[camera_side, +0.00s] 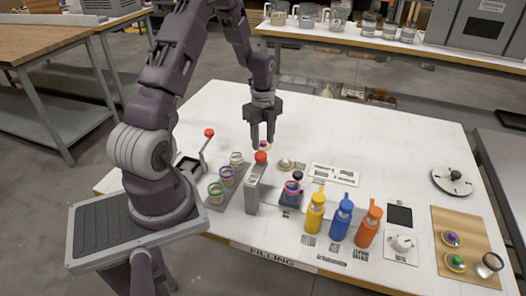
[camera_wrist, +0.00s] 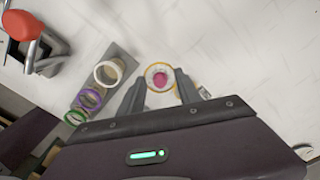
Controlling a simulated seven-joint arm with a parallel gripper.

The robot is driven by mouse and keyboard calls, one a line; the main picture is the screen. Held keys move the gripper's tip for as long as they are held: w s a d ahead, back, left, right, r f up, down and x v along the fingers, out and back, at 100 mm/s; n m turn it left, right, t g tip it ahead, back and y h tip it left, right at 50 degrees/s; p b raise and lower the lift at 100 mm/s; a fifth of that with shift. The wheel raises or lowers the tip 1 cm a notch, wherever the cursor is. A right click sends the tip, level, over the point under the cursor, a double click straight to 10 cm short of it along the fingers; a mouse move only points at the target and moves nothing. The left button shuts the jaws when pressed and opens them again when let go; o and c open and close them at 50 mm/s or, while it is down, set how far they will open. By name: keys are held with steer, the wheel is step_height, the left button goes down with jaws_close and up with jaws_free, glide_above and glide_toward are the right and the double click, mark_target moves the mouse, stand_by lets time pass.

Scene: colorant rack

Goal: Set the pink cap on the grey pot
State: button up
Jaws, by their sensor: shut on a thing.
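The pink cap (camera_wrist: 160,82), a round lid with a pink knob and yellowish rim, is between my gripper's fingertips (camera_wrist: 155,91). In the side view my gripper (camera_side: 263,139) points down, shut on the pink cap (camera_side: 264,147), which appears to be above the table. The pot with the pale greyish rim (camera_side: 237,158), the likely grey pot, stands open at the far end of a grey strip. In the wrist view this pot (camera_wrist: 109,72) is left of the cap and apart from it.
Purple (camera_side: 227,174) and green (camera_side: 215,190) pots share the strip. A red-topped grey dispenser (camera_side: 253,190) stands close below my gripper.

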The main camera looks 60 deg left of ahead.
mark_target(264, 141)
step_height(264, 141, up, 4)
steer(key=shift+f, duration=0.2)
steer(key=shift+w+d+r, duration=0.2)
steer(key=shift+d+r, duration=0.2)
steer(key=shift+d, duration=0.35)
steer(key=shift+s+d+f, duration=0.1)
steer(key=shift+d+f, duration=0.45)
steer(key=shift+d, duration=2.25)
steer(key=shift+s+d+f, duration=0.1)
steer(key=shift+d+f, duration=0.5)
steer(key=shift+d, duration=2.2)
steer(key=shift+d+f, duration=0.55)
steer(key=shift+d, duration=2.25)
steer(key=shift+f, duration=0.5)
steer(key=o, duration=1.9)
